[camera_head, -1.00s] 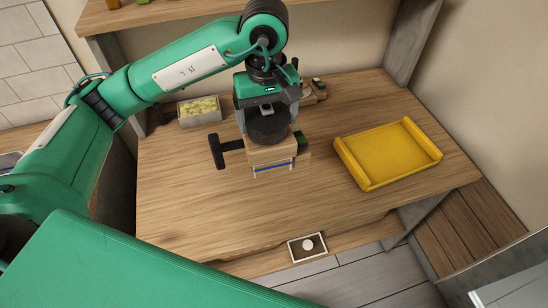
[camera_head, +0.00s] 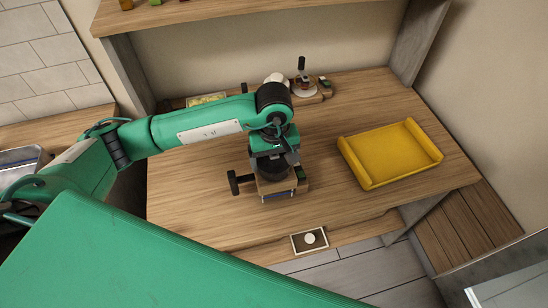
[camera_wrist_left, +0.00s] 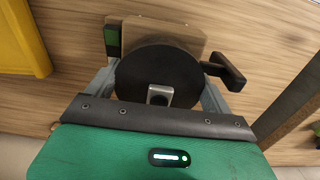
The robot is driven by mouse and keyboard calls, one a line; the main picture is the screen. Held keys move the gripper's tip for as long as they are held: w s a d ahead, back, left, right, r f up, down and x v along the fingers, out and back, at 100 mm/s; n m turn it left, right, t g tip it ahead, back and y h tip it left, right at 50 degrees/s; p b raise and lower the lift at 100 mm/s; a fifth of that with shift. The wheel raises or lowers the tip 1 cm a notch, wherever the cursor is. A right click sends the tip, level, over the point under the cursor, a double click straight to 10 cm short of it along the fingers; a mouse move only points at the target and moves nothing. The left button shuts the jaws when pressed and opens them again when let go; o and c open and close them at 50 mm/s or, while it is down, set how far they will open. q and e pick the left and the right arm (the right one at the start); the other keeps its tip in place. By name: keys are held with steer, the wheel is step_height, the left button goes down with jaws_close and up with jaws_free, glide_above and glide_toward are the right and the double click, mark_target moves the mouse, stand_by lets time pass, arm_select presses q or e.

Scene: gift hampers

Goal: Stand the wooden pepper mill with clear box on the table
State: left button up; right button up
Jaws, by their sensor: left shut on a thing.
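The wooden pepper mill (camera_head: 288,187) has a light wooden block body, a round black top and a black side handle (camera_head: 234,183). A pale clear part with a blue line shows at its front edge. My left gripper (camera_head: 272,160) is over it from above and shut on it, above the middle of the table (camera_head: 200,205). The left wrist view shows the black disc (camera_wrist_left: 158,78) between the fingers, with the wooden block (camera_wrist_left: 190,36) behind it. The arm hides part of the mill. I cannot tell whether its underside touches the table. My right gripper is not in view.
A yellow tray (camera_head: 345,150) lies to the right. At the back stand a wooden base with a black-knobbed item (camera_head: 302,65), a white round thing (camera_head: 277,78) and a container of yellow pieces (camera_head: 207,98). A small framed panel (camera_head: 309,240) is at the front edge. The table's left side is clear.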

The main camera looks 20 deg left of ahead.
arm_select(q)
steer(key=shift+f, duration=0.35)
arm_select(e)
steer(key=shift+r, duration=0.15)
arm_select(q)
steer(key=shift+f, duration=0.2)
steer(key=o, duration=1.5)
steer(key=shift+o, duration=1.1)
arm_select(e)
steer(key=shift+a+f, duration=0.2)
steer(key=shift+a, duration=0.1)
arm_select(q)
steer(key=shift+r, duration=0.1)
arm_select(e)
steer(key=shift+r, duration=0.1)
